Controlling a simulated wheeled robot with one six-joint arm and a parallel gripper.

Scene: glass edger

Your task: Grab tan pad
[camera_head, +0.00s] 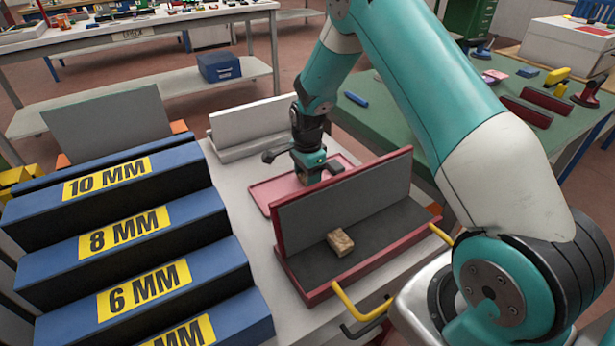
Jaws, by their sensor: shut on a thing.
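A small tan block (340,242), the only tan pad-like thing I can make out, lies on the dark ledge of a red-edged rack (345,205). It is apart from my gripper, on the near side of the rack's upright panel. My gripper (312,180) points down behind that panel, over a flat red tray (266,192). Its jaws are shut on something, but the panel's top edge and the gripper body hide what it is.
Blue stepped racks (140,233) with yellow millimetre labels stand at left. A pale rack (245,128) stands behind the red tray. Yellow and black hooked handles (362,306) stick out at the rack's near side. A green table (475,120) with tools is at right.

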